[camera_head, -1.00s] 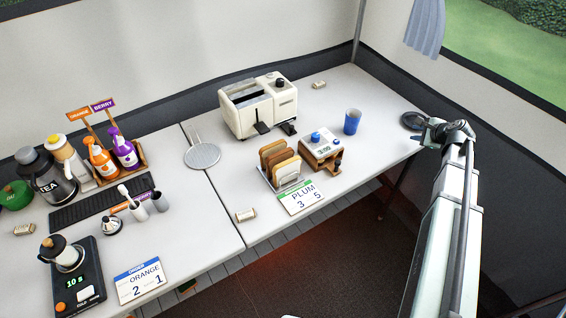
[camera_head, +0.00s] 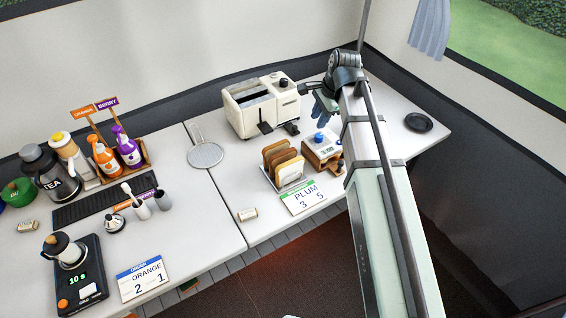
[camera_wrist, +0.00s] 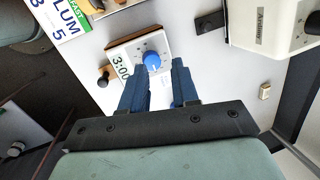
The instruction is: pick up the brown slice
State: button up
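Several bread slices stand upright side by side in a small rack (camera_head: 292,187) in the head view. They range from light tan at the front to darker tan-brown behind; a brown slice (camera_head: 274,149) stands toward the back. My gripper (camera_head: 322,108) is above the table, to the upper right of the slices, between the toaster and the timer box. In the wrist view its two blue fingers (camera_wrist: 158,85) are apart with nothing between them, pointing toward the timer's blue knob. The slices are not clearly visible in the wrist view.
The wooden timer box (camera_head: 322,152) stands right beside the rack, with a blue knob (camera_wrist: 151,60). A white toaster (camera_head: 262,104) stands behind. The PLUM card (camera_head: 304,198) lies in front of the rack. A black disc (camera_head: 418,122) lies at the right.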

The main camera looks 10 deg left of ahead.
aim_at(283, 153)
jog(key=s+a+r+n+g+h, duration=0.1)
jog(key=s+a+r+h, duration=0.3)
jog(key=s+a, duration=0.55)
jog(key=shift+y, duration=0.7)
jog(key=shift+s+d+f, duration=0.1)
jog(key=shift+f, duration=1.1)
jog(key=shift+s+d+f, duration=0.1)
jog(key=shift+d+f, duration=0.05)
jog(key=shift+f, duration=1.05)
jog(key=shift+s+d+f, duration=0.1)
jog(key=shift+f, duration=1.1)
jog(key=shift+f, duration=0.15)
jog(key=shift+f, duration=2.45)
jog(key=shift+c, duration=0.4)
jog(key=c, duration=0.4)
jog(key=shift+r, duration=0.1)
